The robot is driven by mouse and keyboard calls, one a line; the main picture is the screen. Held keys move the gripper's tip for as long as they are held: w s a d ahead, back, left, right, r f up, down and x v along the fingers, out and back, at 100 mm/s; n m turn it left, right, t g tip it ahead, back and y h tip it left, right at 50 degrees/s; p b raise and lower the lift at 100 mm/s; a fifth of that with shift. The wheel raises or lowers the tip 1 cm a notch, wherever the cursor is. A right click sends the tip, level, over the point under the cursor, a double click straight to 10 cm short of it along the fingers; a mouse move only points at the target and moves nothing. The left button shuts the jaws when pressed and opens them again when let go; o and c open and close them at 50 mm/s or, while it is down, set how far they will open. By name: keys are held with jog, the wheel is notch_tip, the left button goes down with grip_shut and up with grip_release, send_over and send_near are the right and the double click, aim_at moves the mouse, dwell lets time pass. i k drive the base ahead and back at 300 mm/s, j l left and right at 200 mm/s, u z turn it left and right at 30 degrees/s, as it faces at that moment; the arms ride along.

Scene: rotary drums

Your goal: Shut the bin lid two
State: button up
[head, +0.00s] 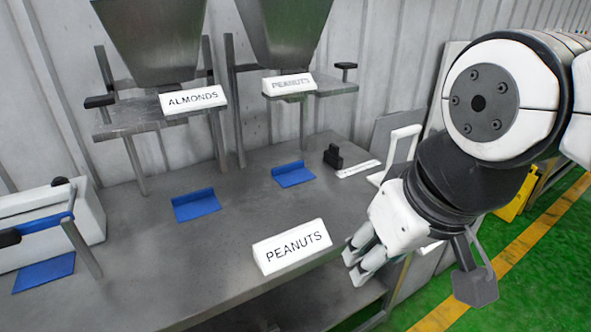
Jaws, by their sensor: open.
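My gripper (357,257) is at the right front of the grey table, pointing down and left, with its two fingers apart and nothing seen between them. It is just right of a white block labelled PEANUTS (291,248) near the table's front edge; I cannot tell whether they touch. No bin lid can be clearly made out. A white upright frame (400,150) and a grey panel (392,127) stand behind my gripper at the table's right end. My arm hides part of that area, and I cannot tell whether they belong to a bin.
Metal hoppers labelled ALMONDS (193,99) and PEANUTS (287,84) stand at the back. Blue plates (196,204) and a small black part (333,157) lie on the grey table (240,215). Green floor with a yellow line (520,240) is at right.

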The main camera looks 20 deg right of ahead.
aim_at(380, 139)
jog(key=z, duration=1.1)
jog(key=i+l, duration=0.35)
jog(key=i, duration=0.15)
jog(key=i+l, duration=0.3)
jog(key=i, duration=0.2)
jog(key=i+l+z, duration=0.1)
jog(key=i+l, duration=0.25)
jog(key=i, duration=0.2)
jog(key=i+l, duration=0.25)
jog(key=i, duration=0.25)
